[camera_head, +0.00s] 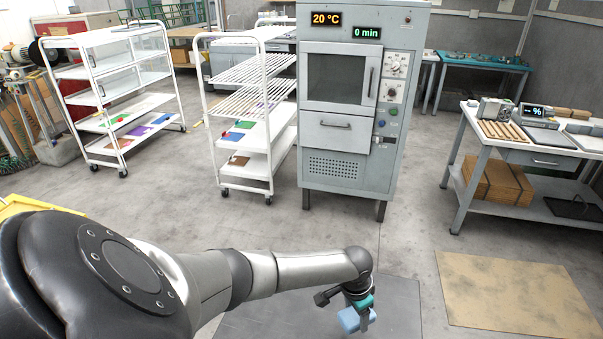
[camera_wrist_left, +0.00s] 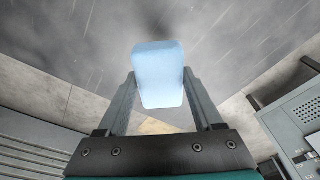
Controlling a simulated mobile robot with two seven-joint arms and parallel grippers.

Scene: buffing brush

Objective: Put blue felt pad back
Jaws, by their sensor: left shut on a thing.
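The blue felt pad (camera_head: 349,320) is a small light-blue block at the lower middle of the head view. My left gripper (camera_head: 362,312) is shut on it and holds it in front of my arm, over the grey floor. In the left wrist view the pad (camera_wrist_left: 158,75) sits between the two fingers of the left gripper (camera_wrist_left: 160,100), its near face toward the camera. My right gripper is not in either view.
A grey oven cabinet (camera_head: 338,135) reads 20 °C and 0 min. White shelf racks (camera_head: 262,165) and (camera_head: 100,38) stand left of it, with coloured pieces on lower shelves. A workbench (camera_head: 480,125) stands right. A tan mat (camera_head: 515,290) lies on the open floor.

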